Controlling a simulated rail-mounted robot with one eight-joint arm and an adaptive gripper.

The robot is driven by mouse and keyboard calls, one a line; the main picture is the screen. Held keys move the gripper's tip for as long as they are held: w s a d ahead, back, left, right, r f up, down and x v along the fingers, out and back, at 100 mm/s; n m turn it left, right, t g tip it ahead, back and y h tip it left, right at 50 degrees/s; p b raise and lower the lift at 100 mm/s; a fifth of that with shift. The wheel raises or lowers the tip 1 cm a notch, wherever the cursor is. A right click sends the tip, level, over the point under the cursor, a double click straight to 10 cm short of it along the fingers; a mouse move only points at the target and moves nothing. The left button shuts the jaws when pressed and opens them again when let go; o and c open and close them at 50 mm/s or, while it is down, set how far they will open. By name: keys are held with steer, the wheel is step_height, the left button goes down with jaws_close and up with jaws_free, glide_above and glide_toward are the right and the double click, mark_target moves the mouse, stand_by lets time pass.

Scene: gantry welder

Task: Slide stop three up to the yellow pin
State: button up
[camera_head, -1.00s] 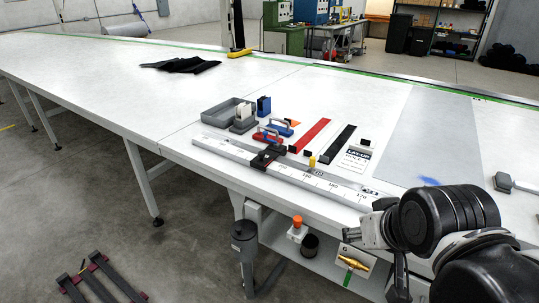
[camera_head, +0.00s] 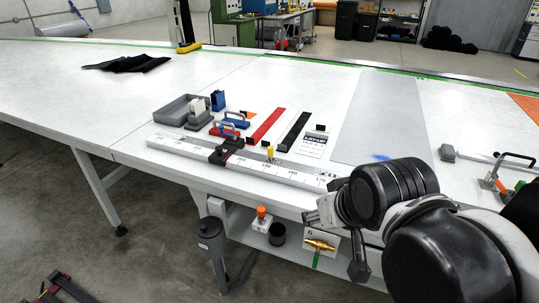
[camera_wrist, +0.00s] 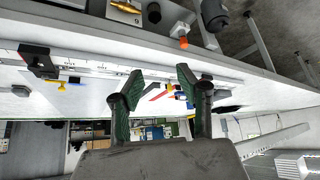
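A pale graduated rail (camera_head: 190,148) lies along the table's front edge. A black stop block (camera_head: 225,151) sits across it. A yellow pin (camera_head: 270,152) stands upright to the right of that block, with a clear gap between them. I cannot read which stop is number three. My gripper (camera_head: 318,212) is by the rail's right end, at the table's front edge. In the wrist view, which is upside down, my gripper (camera_wrist: 160,77) has its fingers spread with nothing between them. A black block (camera_wrist: 38,60) on the rail shows at the left there.
Behind the rail are a grey bin (camera_head: 180,110), red-handled and blue clamps, a red strip (camera_head: 266,126), a black strip (camera_head: 296,131) and a label card (camera_head: 314,145). Below the table edge are an orange button (camera_head: 261,212) and a brass fitting (camera_head: 319,245). The table's left is mostly clear.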

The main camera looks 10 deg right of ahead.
steer(key=shift+o, duration=0.4)
steer(key=w+a+r+g, duration=0.1)
steer(key=w+a+r, duration=0.1)
steer(key=w+r, duration=0.7)
steer(key=w, duration=0.4)
steer(key=shift+a+r+g, duration=0.2)
steer(key=shift+g, duration=0.2)
steer(key=w+a+r+g, duration=0.1)
steer(key=w+a+r, duration=0.1)
steer(key=w, duration=0.5)
steer(key=w+a+r+g, duration=0.1)
steer(key=w+a, duration=0.1)
steer(key=w, duration=0.5)
steer(key=n+g, duration=0.2)
steer(key=g, duration=0.1)
glide_above(219, 147)
step_height(219, 147, down, 13)
step_height(219, 147, down, 14)
steer(key=shift+a+r+p, duration=0.1)
steer(key=shift+p, duration=0.2)
steer(key=shift+c, duration=0.5)
jaws_close()
